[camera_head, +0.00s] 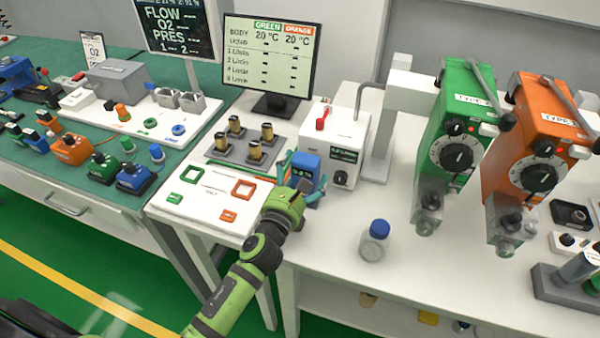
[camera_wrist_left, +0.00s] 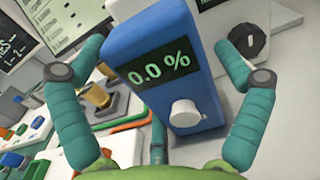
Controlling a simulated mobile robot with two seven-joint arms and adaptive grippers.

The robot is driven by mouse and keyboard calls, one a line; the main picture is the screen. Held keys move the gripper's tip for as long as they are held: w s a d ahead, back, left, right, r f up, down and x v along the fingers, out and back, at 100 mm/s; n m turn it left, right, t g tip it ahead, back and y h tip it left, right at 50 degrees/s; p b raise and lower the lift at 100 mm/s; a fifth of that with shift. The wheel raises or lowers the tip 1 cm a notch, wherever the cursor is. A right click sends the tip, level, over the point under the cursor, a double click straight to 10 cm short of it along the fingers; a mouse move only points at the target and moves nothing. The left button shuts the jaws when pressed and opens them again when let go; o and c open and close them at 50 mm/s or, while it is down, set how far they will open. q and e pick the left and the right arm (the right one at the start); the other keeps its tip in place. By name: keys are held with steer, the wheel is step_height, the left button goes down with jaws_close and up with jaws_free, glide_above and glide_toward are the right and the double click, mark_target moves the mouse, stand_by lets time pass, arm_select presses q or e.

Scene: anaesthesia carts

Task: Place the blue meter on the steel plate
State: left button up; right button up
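The blue meter (camera_head: 305,167) stands upright on the white counter, beside a white box with a green display. In the left wrist view the meter (camera_wrist_left: 163,65) fills the middle, its display reading 0.0 % above a white knob. My left gripper (camera_head: 299,177) has its teal fingers spread on both sides of the meter. In the wrist view the gripper (camera_wrist_left: 160,45) shows gaps between the fingertips and the meter. A grey metal plate (camera_head: 243,142), apparently the steel plate, lies left of the meter and carries several brass-topped pieces. My right gripper is out of view.
A white board (camera_head: 206,192) with green and orange square outlines lies in front of the plate. A monitor (camera_head: 268,55) stands behind. A blue-capped jar (camera_head: 375,240) stands to the right, near green (camera_head: 462,125) and orange (camera_head: 540,140) vaporizers. Counter around the jar is clear.

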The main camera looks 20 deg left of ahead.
arm_select(q)
steer(key=shift+r, duration=0.25)
steer(key=s+b, duration=0.1)
steer(key=s, duration=0.9)
steer(key=shift+s+a+f+b, duration=0.2)
steer(key=shift+s+b, duration=0.1)
steer(key=shift+b, duration=0.05)
steer(key=shift+s+r, duration=0.15)
steer(key=shift+s, duration=0.55)
stand_by(1.0)
